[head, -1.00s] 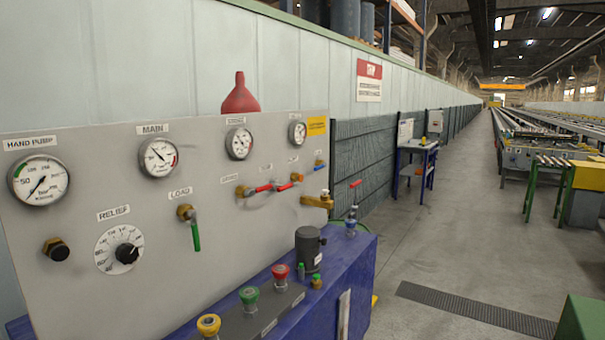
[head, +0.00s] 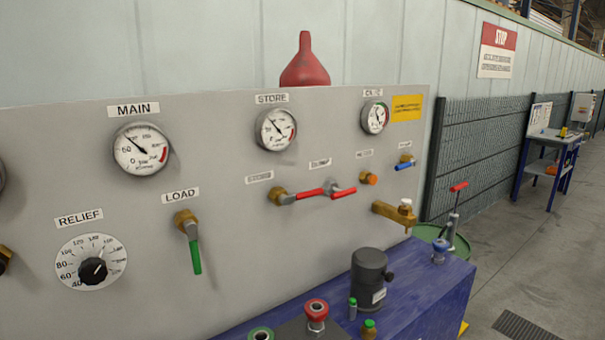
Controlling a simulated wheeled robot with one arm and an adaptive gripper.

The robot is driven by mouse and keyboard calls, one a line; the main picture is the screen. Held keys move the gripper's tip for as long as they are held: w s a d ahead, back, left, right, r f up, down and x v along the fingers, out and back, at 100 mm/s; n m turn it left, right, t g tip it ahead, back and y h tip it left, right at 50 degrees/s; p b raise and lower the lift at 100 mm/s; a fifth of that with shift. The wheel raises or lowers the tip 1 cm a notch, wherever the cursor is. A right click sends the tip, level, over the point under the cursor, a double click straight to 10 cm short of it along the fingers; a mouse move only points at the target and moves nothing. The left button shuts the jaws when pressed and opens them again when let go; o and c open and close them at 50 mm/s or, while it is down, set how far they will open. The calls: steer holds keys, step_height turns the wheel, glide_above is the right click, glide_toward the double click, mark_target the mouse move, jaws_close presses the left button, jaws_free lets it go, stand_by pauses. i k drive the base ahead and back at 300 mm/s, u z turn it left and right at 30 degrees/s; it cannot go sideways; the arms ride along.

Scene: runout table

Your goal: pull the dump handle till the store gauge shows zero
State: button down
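The store gauge (head: 276,130) is a round white dial under the STORE label on the grey panel. Its needle points to the upper left, off the lower-left start of the scale; the figures are too small to read. Below it are two red lever handles. The left one (head: 310,193) runs right from a brass valve under a label I cannot read clearly. The right one (head: 344,192) lies level on a grey valve body, by a label that looks like DUMP (head: 320,162). The two nearly meet end to end. My gripper is not in view.
The main gauge (head: 141,149), relief dial (head: 91,262) and green load lever (head: 195,256) are to the left. A brass tap (head: 395,211) and blue lever (head: 405,165) are to the right. A blue bench (head: 430,290) with a dark cylinder (head: 369,279) juts out below.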

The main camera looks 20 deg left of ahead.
mark_target(338, 194)
steer(key=u, duration=1.05)
steer(key=i, duration=0.9)
steer(key=u, duration=1.05)
